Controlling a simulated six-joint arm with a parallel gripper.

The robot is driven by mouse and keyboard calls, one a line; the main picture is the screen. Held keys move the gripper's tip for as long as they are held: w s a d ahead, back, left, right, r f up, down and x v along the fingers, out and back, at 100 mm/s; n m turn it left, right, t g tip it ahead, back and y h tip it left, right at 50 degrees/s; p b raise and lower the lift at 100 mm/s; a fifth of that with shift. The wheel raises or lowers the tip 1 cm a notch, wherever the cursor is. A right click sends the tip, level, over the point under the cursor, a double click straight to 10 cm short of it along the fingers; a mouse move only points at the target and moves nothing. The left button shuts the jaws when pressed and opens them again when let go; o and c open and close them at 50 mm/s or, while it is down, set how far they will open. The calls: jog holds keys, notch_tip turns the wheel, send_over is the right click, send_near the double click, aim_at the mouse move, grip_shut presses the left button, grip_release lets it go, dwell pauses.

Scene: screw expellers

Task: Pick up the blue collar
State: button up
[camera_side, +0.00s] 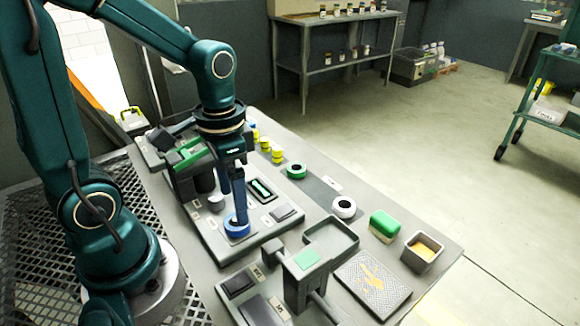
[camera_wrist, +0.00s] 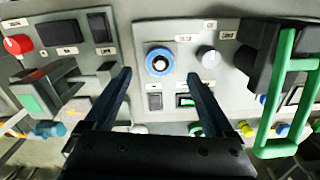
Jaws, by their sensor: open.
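The blue collar (camera_side: 237,232) lies flat on the grey panel board (camera_side: 258,232) in the side view. In the wrist view the blue collar (camera_wrist: 159,50) is a ring with a pale and dark centre, in the upper middle. My gripper (camera_side: 240,207) points down over the collar in the side view; its finger partly covers it. In the wrist view my gripper (camera_wrist: 159,78) is open, with nothing held between the fingers. The collar shows between and beyond the two fingertips; whether they touch it cannot be told.
A machine with a green handle (camera_wrist: 287,90) stands beside the collar, with a small grey knob (camera_wrist: 208,56) between them. A dark press-like fixture (camera_side: 305,275) stands nearer the front.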

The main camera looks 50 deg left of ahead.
jog(key=shift+f, duration=2.5)
grip_shut()
jog(key=shift+r, duration=0.2)
